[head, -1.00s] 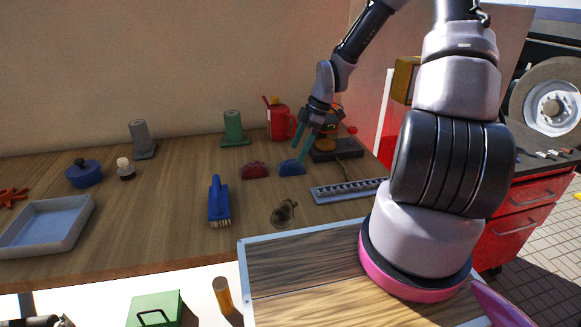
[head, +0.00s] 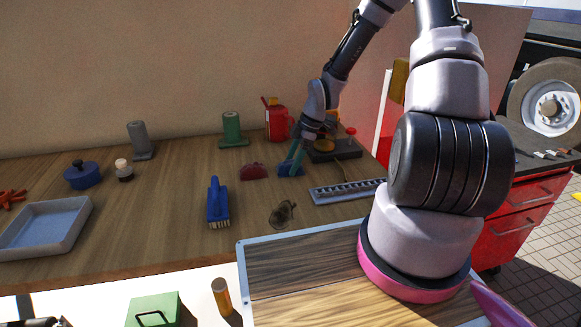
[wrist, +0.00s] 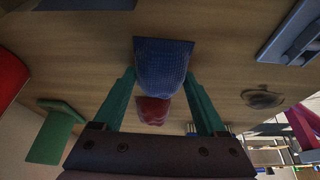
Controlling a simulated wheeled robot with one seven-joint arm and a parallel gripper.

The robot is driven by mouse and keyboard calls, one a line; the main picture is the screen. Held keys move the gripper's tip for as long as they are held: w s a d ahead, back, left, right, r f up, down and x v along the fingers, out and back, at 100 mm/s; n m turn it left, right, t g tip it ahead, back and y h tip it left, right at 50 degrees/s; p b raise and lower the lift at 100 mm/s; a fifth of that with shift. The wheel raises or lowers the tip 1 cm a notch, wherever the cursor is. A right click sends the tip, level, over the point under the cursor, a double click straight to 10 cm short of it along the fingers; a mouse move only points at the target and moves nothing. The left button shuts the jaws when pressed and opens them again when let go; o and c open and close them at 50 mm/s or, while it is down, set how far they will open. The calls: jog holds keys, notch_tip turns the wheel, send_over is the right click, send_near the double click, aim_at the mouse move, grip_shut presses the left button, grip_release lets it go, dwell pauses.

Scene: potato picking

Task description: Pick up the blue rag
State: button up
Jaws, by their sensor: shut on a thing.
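The blue rag (head: 287,170) is a small blue mound on the wooden table, toward the back right. My gripper (head: 293,160) reaches down to it with its teal fingers, which look close together in the head view. In the wrist view the rag (wrist: 163,65) shows a woven texture and lies between the two fingertips of my gripper (wrist: 160,78). The gripper is shut on the rag. The rag still appears to be at table level. The fingers hide part of it in the head view.
A similar red rag (head: 253,171) lies just left of the blue one. A blue brush (head: 218,203) and a dark lump (head: 282,214) lie nearer. A grey slotted rail (head: 347,191) is to the right. A red can (head: 277,122) and a dark device (head: 335,150) stand behind.

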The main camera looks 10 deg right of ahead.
jog(key=shift+r, duration=0.1)
notch_tip(320, 180, up, 10)
dwell(0.4)
